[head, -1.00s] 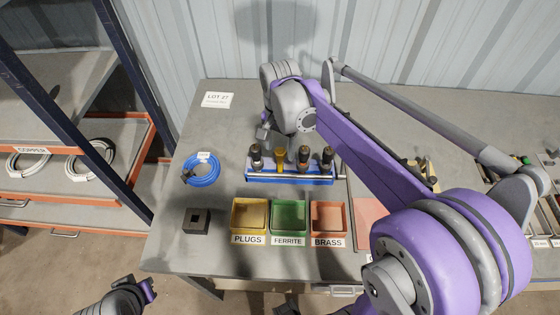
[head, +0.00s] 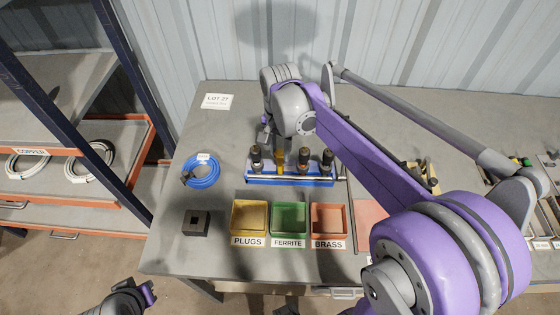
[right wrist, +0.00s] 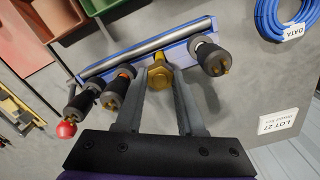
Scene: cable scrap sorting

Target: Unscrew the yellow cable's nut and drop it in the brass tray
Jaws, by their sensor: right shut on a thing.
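The yellow cable's nut (right wrist: 160,77) is a brass-yellow hex piece at the blue rack (right wrist: 140,62). My right gripper (right wrist: 160,86) is shut on it, with one finger on each side. In the head view the yellow connector (head: 280,157) stands in the rack between black ones, and my right gripper (head: 272,143) is at its top, partly hidden by my arm. The brass tray (head: 346,222) is the reddish open box labelled BRASS. My left gripper (head: 150,291) is low at the left, empty-looking and away from the bench objects; its jaw opening is unclear.
Beside the brass tray are the green FERRITE tray (head: 305,220) and yellow PLUGS tray (head: 234,220). Black connectors (head: 303,157) flank the yellow one closely. A blue cable coil (head: 203,171) and a dark square block (head: 196,222) lie at the left.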

